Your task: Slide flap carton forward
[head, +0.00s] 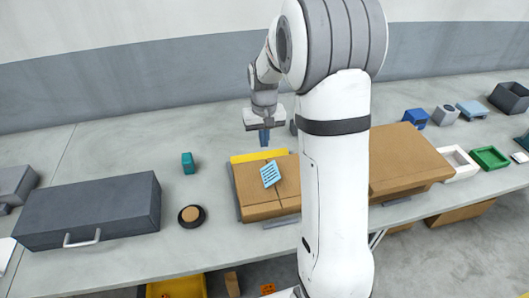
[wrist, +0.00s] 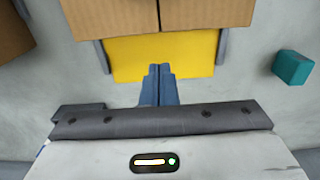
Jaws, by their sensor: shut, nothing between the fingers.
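The flap carton (head: 254,188) is a brown cardboard box on the table, in front of my arm's left side in the head view. A light blue label lies on its top. A yellow strip (head: 259,155) shows along its back edge, between grey side rails. In the wrist view the carton (wrist: 110,18) is at the top, with the yellow area (wrist: 190,52) below it. My gripper (wrist: 158,70) is shut and empty, its blue fingertips together over the yellow area, just short of the carton. In the head view my gripper (head: 264,141) is behind the carton. Whether the fingertips touch anything is unclear.
A teal block (head: 188,163) and a round dark object with a tan top (head: 191,216) stand left of the carton. A grey case (head: 85,211) lies farther left. A larger cardboard box (head: 405,158) stands to the right, partly behind my arm.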

